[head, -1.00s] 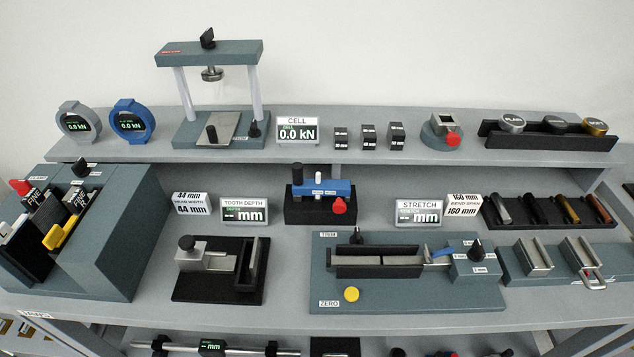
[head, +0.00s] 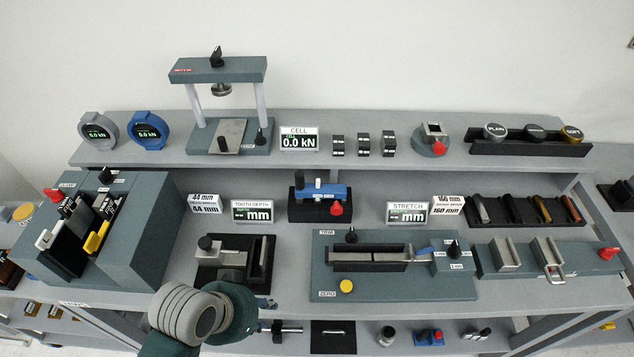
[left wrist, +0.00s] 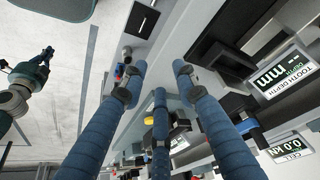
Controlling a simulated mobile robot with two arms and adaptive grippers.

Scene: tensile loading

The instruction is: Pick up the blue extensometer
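A blue device with a red knob (head: 322,192) lies on a black stand in the middle of the bench, between the tooth depth and stretch displays. A smaller blue and red item (head: 428,336) is on the lower shelf. Which is the extensometer I cannot tell from labels. My left gripper (left wrist: 158,85) is open with blue fingers spread and nothing between them. In the head view its arm comes in at the lower left, in front of the bench, apart from both blue items.
A black-based clamp fixture (head: 232,262) stands just behind my left arm. A teal stretch rig (head: 400,284) fills the front middle of the bench. A press frame (head: 218,70) and a blue ring gauge (head: 148,130) stand on the raised back shelf.

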